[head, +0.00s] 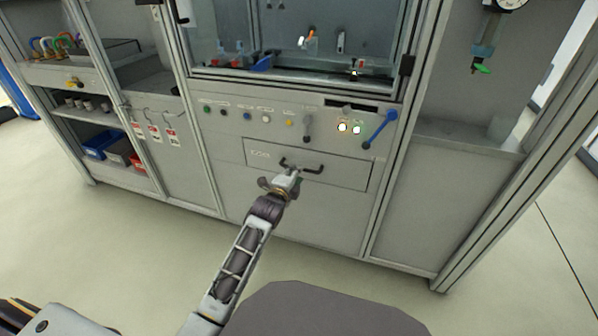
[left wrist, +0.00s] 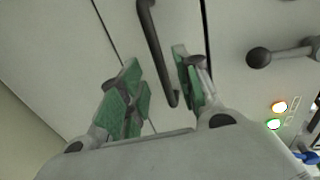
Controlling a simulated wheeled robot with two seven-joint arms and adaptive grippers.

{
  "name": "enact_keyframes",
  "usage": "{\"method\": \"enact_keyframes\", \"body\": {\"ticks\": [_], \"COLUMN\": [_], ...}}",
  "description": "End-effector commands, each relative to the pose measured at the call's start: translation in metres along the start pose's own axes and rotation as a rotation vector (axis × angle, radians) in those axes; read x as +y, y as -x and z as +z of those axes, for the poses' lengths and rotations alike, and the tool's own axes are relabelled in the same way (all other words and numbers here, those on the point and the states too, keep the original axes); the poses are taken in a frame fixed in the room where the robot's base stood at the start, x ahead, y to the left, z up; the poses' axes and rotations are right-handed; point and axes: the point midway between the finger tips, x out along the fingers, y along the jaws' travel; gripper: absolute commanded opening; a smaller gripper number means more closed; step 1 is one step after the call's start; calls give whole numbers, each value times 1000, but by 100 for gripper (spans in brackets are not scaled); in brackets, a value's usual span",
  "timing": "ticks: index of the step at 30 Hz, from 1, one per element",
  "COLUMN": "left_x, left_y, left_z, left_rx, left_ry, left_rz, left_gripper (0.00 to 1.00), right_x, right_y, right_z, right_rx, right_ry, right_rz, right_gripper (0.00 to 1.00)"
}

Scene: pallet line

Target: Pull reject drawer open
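The reject drawer (head: 335,172) is a wide grey front set in the lower cabinet panel, and it looks flush and closed. Its dark bar handle (head: 313,170) also shows in the left wrist view (left wrist: 157,45). My left gripper (head: 291,172) is at the left part of the handle. In the left wrist view my gripper (left wrist: 158,90) is open, with green pads apart and the end of the handle between them. There is a visible gap to the left pad; contact on the right side is unclear. My right gripper is not in view.
Red-and-white tags (head: 154,132) hang at left, near shelves with bins (head: 98,145). The floor (head: 150,240) before the cabinet is clear.

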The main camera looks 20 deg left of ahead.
Motion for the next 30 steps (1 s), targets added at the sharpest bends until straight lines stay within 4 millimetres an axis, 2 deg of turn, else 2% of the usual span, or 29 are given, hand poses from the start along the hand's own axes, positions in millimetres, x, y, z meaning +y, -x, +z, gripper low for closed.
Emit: {"method": "enact_keyframes", "body": {"ticks": [4, 15, 21, 30], "left_x": [1, 1, 0, 0], "left_y": [-13, -41, -49, -50], "left_z": [0, 0, 0, 0], "left_rx": [-1, -1, -1, 0], "left_ry": [0, 0, 0, 0], "left_rz": [-1, -1, -1, 0], "left_gripper": [33, 33, 33, 33], "right_x": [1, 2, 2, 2], "right_y": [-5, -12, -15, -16], "right_z": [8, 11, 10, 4], "right_rx": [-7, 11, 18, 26], "right_ry": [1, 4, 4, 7], "right_rz": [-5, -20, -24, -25], "right_gripper": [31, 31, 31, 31]}}
